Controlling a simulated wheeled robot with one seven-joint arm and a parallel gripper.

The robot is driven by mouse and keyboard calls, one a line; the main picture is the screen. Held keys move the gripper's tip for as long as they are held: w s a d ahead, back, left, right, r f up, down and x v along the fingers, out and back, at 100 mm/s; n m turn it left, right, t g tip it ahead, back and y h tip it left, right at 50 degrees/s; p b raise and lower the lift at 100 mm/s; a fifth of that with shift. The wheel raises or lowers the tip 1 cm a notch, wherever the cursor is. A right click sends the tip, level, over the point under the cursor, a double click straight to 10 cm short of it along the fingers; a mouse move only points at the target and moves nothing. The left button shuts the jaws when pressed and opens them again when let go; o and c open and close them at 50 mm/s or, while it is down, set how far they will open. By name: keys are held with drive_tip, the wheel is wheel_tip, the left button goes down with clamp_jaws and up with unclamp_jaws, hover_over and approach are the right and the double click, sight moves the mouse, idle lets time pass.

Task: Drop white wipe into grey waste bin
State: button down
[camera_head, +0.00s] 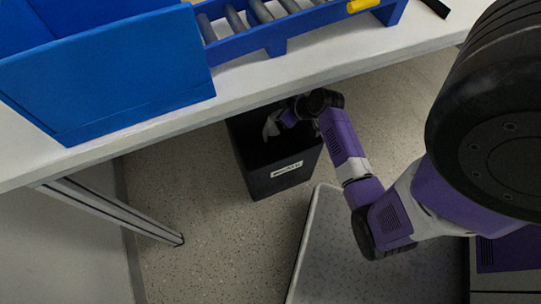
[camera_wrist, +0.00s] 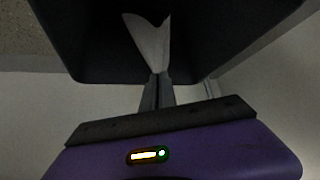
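The grey waste bin (camera_head: 255,180) looks dark and stands on the floor below the table edge, with a white label on its front. My gripper (camera_head: 283,119) is over the bin's opening. The white wipe (camera_head: 271,127) hangs from my fingertips above the dark inside of the bin. In the wrist view my gripper (camera_wrist: 159,80) has its fingers close together on the lower end of the wipe (camera_wrist: 149,42). The bin (camera_wrist: 95,45) fills the area behind it there. The bin's floor is too dark to make out.
A white table (camera_head: 300,75) runs above the bin. It carries a blue box (camera_head: 110,80) and a blue roller rack (camera_head: 275,35). A table leg (camera_head: 120,213) stands left of the bin. A grey platform (camera_head: 325,235) lies in front on the speckled floor.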

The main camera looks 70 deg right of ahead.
drive_tip(key=c, duration=1.6)
unclamp_jaws()
drive_tip(key=shift+o, duration=0.4)
drive_tip(key=o, duration=1.2)
drive_tip(key=shift+o, duration=0.2)
